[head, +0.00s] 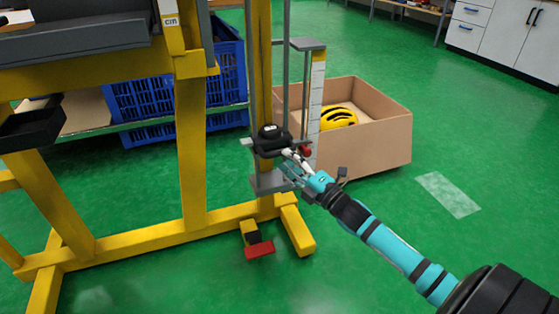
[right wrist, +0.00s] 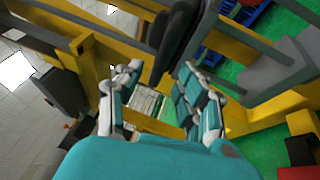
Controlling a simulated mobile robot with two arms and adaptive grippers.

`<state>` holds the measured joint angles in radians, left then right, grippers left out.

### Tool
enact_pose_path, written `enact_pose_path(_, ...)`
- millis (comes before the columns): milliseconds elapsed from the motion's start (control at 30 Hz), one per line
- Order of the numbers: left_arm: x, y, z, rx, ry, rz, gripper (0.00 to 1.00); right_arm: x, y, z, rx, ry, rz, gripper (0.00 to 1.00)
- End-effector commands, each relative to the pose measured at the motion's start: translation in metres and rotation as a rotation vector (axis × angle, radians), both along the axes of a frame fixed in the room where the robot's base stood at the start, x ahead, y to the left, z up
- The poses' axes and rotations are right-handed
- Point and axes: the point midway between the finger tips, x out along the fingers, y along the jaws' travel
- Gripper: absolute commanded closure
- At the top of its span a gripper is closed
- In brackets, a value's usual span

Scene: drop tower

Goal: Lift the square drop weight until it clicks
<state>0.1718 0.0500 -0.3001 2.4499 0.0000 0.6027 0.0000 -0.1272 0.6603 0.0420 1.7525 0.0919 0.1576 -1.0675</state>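The drop weight (head: 270,139) is a dark block on the upright grey guide rails of the drop tower in the head view. It sits low, a short way above the grey base plate (head: 268,182). My right gripper (head: 291,166) is just below and to the right of the weight; contact is unclear. In the right wrist view its two teal-padded fingers (right wrist: 157,105) are apart with nothing visibly held between them. Dark rounded shapes (right wrist: 178,40) beyond the fingertips may be the weight. My left gripper does not show.
A yellow frame (head: 192,150) carries the tower. A ruled white scale (head: 317,90) stands right of the rails, with a red knob (head: 306,150) near its foot. A cardboard box (head: 372,141) holding a yellow helmet (head: 338,117) is behind. Green floor at right is mostly clear.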

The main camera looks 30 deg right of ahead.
Motion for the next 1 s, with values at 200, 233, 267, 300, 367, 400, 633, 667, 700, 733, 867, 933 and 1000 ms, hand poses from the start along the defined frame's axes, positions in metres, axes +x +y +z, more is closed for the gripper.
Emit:
enact_pose_path(200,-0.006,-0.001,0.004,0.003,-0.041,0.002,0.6,0.03,0.005,0.004,-0.001,-0.002,0.0,0.62)
enact_pose_path(233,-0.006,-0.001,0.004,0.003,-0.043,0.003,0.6,0.033,0.005,0.004,-0.001,-0.001,0.0,0.62)
enact_pose_path(267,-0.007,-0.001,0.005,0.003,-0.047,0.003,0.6,0.035,0.005,0.005,-0.001,-0.001,0.0,0.62)
enact_pose_path(300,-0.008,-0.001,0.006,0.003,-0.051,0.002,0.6,0.037,0.006,0.006,-0.001,0.0,-0.001,0.62)
enact_pose_path(367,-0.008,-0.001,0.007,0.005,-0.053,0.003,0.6,0.039,0.006,0.006,-0.001,0.001,-0.001,0.62)
enact_pose_path(400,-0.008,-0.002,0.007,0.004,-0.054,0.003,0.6,0.04,0.006,0.007,0.0,0.001,-0.001,0.62)
enact_pose_path(633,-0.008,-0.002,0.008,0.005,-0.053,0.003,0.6,0.041,0.007,0.007,0.0,0.001,-0.001,0.62)
enact_pose_path(667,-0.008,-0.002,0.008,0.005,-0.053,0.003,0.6,0.041,0.007,0.007,0.0,0.001,-0.001,0.62)
enact_pose_path(700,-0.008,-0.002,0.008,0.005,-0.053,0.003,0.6,0.041,0.007,0.007,0.0,0.001,-0.001,0.67)
enact_pose_path(733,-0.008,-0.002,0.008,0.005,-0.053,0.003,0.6,0.041,0.007,0.007,0.0,0.001,-0.001,0.71)
enact_pose_path(867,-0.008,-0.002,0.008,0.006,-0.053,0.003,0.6,0.041,0.007,0.007,0.0,0.001,-0.001,0.88)
enact_pose_path(933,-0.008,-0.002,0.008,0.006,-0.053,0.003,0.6,0.04,0.007,0.007,0.0,0.001,-0.001,0.97)
enact_pose_path(1000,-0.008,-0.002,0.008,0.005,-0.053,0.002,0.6,0.04,0.007,0.007,0.0,0.001,-0.001,1.0)
